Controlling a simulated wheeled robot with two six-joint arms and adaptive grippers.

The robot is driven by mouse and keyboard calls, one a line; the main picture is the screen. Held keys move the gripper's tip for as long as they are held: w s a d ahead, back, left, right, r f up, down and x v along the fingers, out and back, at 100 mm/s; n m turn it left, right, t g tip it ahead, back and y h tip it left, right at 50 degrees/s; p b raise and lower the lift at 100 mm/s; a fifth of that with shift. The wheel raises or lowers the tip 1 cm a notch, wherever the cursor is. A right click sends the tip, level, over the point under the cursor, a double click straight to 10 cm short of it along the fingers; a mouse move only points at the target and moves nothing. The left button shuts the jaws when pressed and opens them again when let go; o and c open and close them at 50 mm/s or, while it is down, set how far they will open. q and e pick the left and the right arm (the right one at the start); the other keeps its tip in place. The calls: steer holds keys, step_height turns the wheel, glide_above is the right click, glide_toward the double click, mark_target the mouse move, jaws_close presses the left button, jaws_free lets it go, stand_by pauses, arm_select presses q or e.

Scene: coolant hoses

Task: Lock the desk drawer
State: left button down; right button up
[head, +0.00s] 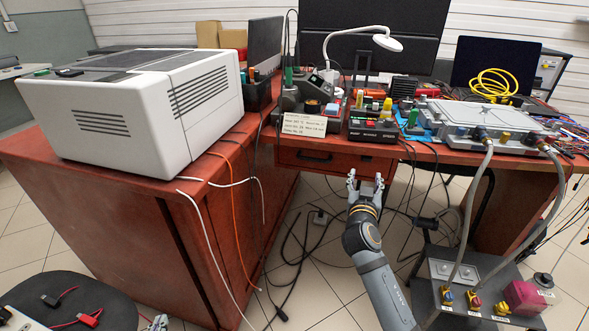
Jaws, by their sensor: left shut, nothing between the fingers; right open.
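The desk drawer (315,160) is a red-brown wooden front under the desktop, with a small dark handle on it. It looks closed. My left gripper (158,322) shows only as fingertips at the bottom edge, shut and empty, far from the drawer.
A large white printer-like box (140,110) stands on the left desk part. White and orange cables hang down the cabinet side (215,240). Black cables lie on the tiled floor. A metal cart (470,290) with hoses stands at right. A dark seat (65,305) is at lower left.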

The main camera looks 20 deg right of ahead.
mark_target(367, 159)
steer(key=x, duration=0.5)
steer(key=shift+b, duration=0.35)
arm_select(q)
steer(key=w+r+t, duration=0.2)
steer(key=r+t, duration=0.2)
steer(key=r, duration=0.5)
steer(key=w+r+t+b, duration=0.1)
steer(key=r+t, duration=0.3)
steer(key=r, duration=0.4)
steer(key=shift+w+a+r, duration=0.2)
steer(key=shift+w+r, duration=0.15)
steer(key=shift+w, duration=0.05)
arm_select(e)
steer(key=x, duration=0.5)
steer(key=shift+w+d, duration=0.1)
jaws_close()
